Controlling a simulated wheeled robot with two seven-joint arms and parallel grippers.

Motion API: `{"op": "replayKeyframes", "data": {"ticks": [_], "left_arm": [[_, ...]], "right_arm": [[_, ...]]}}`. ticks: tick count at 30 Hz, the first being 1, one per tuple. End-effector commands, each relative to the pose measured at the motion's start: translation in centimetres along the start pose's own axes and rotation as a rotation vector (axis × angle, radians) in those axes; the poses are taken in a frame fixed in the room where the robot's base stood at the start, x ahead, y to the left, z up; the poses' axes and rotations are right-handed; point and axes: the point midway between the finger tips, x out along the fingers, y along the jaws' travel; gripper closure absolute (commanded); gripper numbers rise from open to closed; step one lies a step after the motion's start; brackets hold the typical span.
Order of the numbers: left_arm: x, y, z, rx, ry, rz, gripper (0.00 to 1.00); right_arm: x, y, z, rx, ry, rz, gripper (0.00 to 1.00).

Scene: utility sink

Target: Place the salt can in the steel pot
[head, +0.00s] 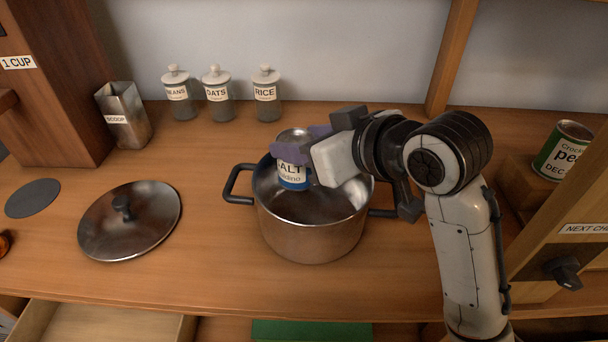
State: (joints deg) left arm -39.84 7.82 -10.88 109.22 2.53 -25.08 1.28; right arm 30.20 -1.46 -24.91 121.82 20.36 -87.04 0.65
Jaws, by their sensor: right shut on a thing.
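The salt can (292,176) has a blue and white label and a metal top. My right gripper (294,148) is shut on it, with purple fingers on either side near its top. The can is upright over the open mouth of the steel pot (310,238). Its lower end appears at or just inside the pot's rim; I cannot tell its exact height above the pot floor. The pot has dark side handles and looks empty inside. My right wrist hides part of the pot's back right rim. My left gripper is not in view.
The pot lid (130,222) lies on the counter left of the pot. A metal scoop (124,118) and the jars beans (180,96), oats (217,96) and rice (266,96) stand behind. A green can (562,150) is at right. An open drawer (100,328) is below.

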Motion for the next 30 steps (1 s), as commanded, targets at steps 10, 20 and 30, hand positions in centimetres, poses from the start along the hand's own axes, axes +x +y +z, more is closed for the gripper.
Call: {"op": "replayKeyframes", "data": {"ticks": [10, 20, 30], "left_arm": [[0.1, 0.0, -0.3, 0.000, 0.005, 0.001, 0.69], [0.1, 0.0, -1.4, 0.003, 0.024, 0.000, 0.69], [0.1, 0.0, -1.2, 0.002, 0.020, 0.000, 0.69]], "right_arm": [[2.1, 0.0, 3.8, 0.001, 0.002, 0.000, 0.82], [3.5, 0.0, 6.3, -0.001, 0.005, 0.001, 0.82], [3.6, 0.0, 6.6, 0.000, 0.001, 0.000, 0.39]]}}
